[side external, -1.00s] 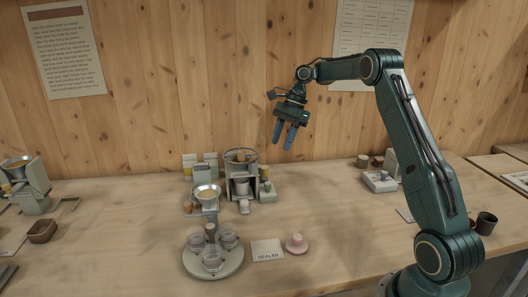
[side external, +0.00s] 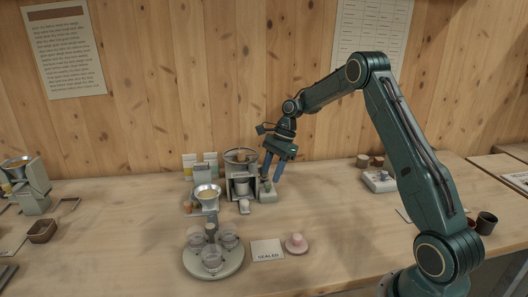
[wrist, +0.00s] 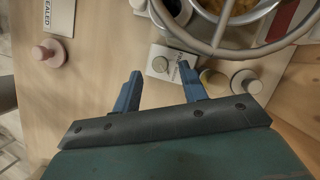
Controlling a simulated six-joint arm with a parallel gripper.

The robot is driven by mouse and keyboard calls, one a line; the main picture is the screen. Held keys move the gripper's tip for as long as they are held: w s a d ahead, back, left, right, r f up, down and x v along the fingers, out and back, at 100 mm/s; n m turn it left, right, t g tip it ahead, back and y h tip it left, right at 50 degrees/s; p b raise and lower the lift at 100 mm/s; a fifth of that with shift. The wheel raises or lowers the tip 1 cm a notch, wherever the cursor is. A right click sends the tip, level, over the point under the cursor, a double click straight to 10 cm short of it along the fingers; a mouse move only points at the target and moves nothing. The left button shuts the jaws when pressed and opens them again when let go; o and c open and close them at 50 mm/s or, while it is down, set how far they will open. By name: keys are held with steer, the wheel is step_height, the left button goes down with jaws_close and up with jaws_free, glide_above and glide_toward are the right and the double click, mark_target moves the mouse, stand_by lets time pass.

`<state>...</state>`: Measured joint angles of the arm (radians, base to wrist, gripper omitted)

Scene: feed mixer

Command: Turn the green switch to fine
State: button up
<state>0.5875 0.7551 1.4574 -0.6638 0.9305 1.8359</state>
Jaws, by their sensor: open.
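The switch is a small pale box (side external: 267,196) with a grey-green knob, right of the mixer in the side view. In the wrist view its knob (wrist: 160,64) stands on a white labelled plate (wrist: 166,51). The label is too small and partly covered to read, so the setting cannot be told. My gripper (side external: 271,177) points down just above the box, its blue fingers apart. In the wrist view my gripper (wrist: 160,70) is open and empty, with the knob appearing between the fingertips. I cannot tell whether a finger touches it.
The mixer (side external: 241,160) with its round rim (wrist: 218,44) stands close beside the fingers. A funnel (side external: 206,192), a round tray of glass jars (side external: 190,267), a SEALED card (side external: 267,246) and a pink knob on a disc (side external: 297,247) stand around.

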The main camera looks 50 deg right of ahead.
mark_target(268, 187)
steer(key=shift+x, duration=1.35)
jaws_close()
steer(key=shift+n+g, duration=0.3)
steer(key=shift+n, duration=0.5)
jaws_free()
steer(key=shift+m, duration=0.5)
